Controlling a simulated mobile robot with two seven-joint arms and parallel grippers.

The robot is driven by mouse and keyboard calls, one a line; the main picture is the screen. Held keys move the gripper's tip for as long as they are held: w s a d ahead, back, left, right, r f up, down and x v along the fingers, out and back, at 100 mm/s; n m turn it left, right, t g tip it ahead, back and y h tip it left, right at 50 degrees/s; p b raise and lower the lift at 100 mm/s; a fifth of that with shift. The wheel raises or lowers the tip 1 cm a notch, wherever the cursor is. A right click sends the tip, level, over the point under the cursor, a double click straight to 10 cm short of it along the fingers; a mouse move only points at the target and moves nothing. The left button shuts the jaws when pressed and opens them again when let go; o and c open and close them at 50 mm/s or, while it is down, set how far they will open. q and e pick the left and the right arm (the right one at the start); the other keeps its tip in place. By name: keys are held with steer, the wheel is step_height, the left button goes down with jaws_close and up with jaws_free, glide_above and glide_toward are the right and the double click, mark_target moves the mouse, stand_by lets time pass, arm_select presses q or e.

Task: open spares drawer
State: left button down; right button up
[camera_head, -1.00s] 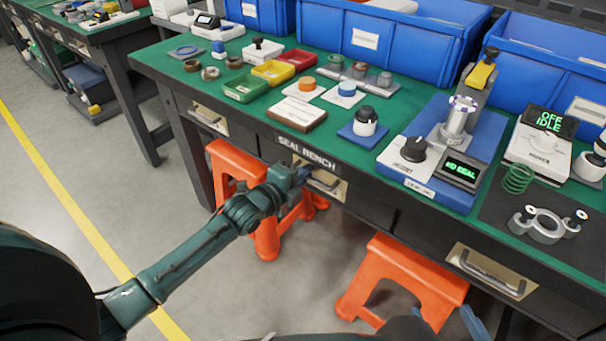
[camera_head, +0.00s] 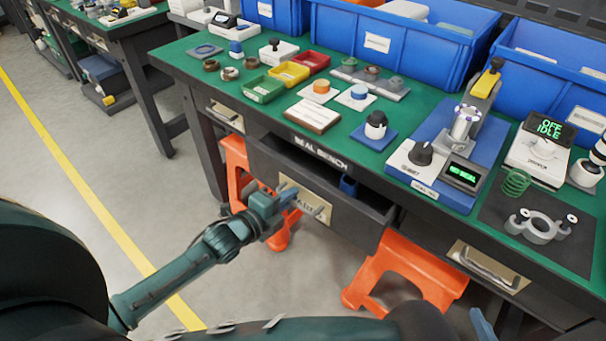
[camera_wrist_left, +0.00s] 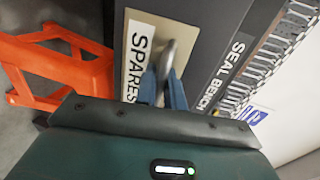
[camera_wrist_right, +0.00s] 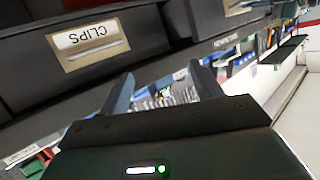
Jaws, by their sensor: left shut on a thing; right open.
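The spares drawer (camera_head: 345,215) under the seal bench is pulled part way out, and a blue item (camera_head: 348,186) shows inside it. Its front has a beige plate and handle, and a SPARES label (camera_wrist_left: 138,60) shows in the left wrist view. My left gripper (camera_head: 290,195) is shut on the drawer handle (camera_wrist_left: 166,58). My right gripper (camera_wrist_right: 160,85) is open and empty; in the head view only a bit of it (camera_head: 482,325) shows at the bottom edge, below the bench front.
Orange stools (camera_head: 405,272) stand under the bench. Other closed drawers with handles (camera_head: 488,266) sit left and right. The green bench top (camera_head: 330,140) holds trays, seals and a blue-based tester (camera_head: 455,150). Floor in front is clear.

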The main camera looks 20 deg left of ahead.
arm_select(q)
steer(key=f+p+v, duration=0.1)
steer(key=p+v, duration=0.1)
steer(key=v, duration=0.4)
steer(key=f+p+v, duration=0.1)
steer(key=p+v, duration=0.1)
steer(key=v, duration=0.5)
steer(key=shift+s+f, duration=0.25)
steer(key=shift+f, duration=0.05)
arm_select(e)
steer(key=shift+w+a+f+g+y, duration=0.15)
steer(key=shift+w+a+f+g, duration=0.2)
steer(key=shift+a+g, duration=0.25)
steer(key=shift+w+a+f+g+y, duration=0.15)
steer(key=shift+w+a+f+g, duration=0.2)
steer(key=shift+a+g, duration=0.2)
arm_select(q)
steer(key=shift+a, duration=0.15)
steer(key=c, duration=1.9)
jaws_free()
